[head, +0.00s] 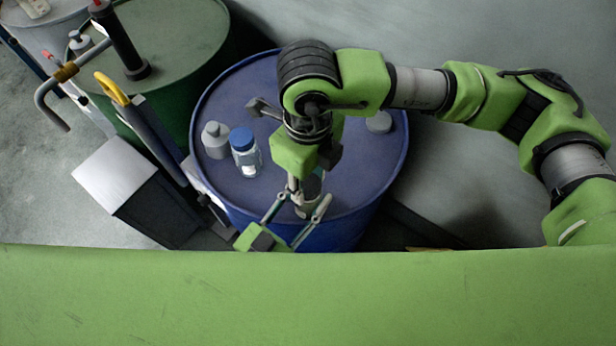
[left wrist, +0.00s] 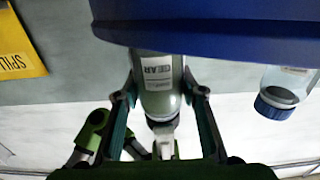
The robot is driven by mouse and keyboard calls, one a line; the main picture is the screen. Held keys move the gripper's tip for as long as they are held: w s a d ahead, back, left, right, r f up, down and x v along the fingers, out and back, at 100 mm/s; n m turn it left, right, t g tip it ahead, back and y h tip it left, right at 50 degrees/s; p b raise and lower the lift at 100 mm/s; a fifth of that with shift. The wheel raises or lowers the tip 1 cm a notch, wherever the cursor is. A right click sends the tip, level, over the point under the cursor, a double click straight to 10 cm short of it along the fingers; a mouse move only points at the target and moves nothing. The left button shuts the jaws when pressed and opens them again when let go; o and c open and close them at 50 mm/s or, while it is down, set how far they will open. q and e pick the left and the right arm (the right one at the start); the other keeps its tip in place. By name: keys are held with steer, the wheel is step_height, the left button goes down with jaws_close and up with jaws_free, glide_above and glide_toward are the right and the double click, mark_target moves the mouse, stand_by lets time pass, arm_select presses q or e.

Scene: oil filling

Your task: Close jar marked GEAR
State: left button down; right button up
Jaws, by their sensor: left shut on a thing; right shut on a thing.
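The jar marked GEAR (left wrist: 158,85) is a pale grey-green jar with a white label, seen upside down in the left wrist view. It stands between the two fingers of my left gripper (left wrist: 160,88), which is shut on it. In the head view my left gripper (head: 298,206) reaches in from the front edge of the blue drum. My right gripper (head: 297,180) is directly above the jar, pointing down, and hides most of it. A grey fingertip of it (left wrist: 163,135) shows at the jar's top end.
A clear jar with a blue cap (head: 245,153) and a grey bottle (head: 215,140) stand on the blue drum (head: 225,110), left of my right gripper. A grey disc (head: 378,122) is on its right side. A green drum (head: 185,50) with a pump stands behind left.

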steer(key=o, duration=1.3)
step_height(320, 180, up, 12)
steer(key=shift+r, duration=0.1)
arm_select(q)
steer(key=c, duration=1.2)
jaws_free()
steer(key=shift+c, duration=0.2)
